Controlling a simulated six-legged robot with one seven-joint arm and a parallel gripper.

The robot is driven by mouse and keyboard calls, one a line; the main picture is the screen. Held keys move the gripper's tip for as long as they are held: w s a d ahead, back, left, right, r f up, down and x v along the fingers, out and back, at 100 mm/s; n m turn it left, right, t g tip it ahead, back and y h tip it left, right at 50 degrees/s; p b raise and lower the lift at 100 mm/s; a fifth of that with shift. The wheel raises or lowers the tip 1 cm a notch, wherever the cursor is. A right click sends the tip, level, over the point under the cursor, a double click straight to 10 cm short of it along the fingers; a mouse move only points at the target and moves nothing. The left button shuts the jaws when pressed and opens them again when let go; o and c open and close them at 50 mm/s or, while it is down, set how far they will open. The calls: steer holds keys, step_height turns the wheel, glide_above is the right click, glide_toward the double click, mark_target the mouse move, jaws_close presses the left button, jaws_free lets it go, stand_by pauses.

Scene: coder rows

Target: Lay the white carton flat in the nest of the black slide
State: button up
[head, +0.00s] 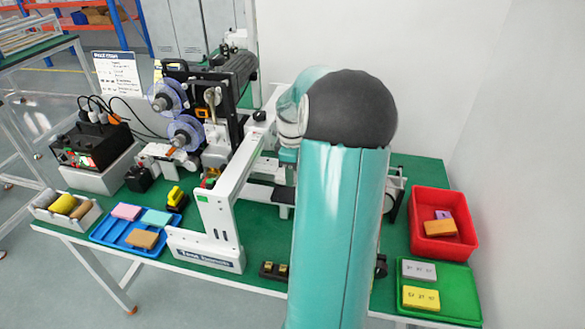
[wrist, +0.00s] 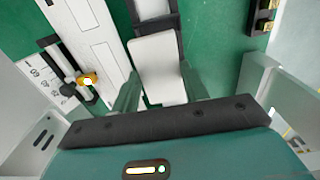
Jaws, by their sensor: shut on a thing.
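The white carton (wrist: 158,62) is between the two green fingers of my gripper (wrist: 159,80) in the wrist view. My gripper is shut on it, and its near end is close to the gripper's dark palm edge. The black slide (wrist: 153,27) shows past the carton's far end and along its right side; the carton covers part of it. I cannot tell whether the carton touches the slide or is held above it. In the head view my arm hides the gripper and the carton.
A white machine frame (head: 215,215) stands left of my arm, with a labelling machine behind. A red bin (head: 425,205) and a green tray (head: 456,307) are at right.

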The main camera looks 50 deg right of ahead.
mark_target(291, 195)
steer(key=shift+a, duration=0.3)
steer(key=shift+f, duration=2.2)
steer(key=shift+f, duration=0.5)
steer(key=o, duration=0.8)
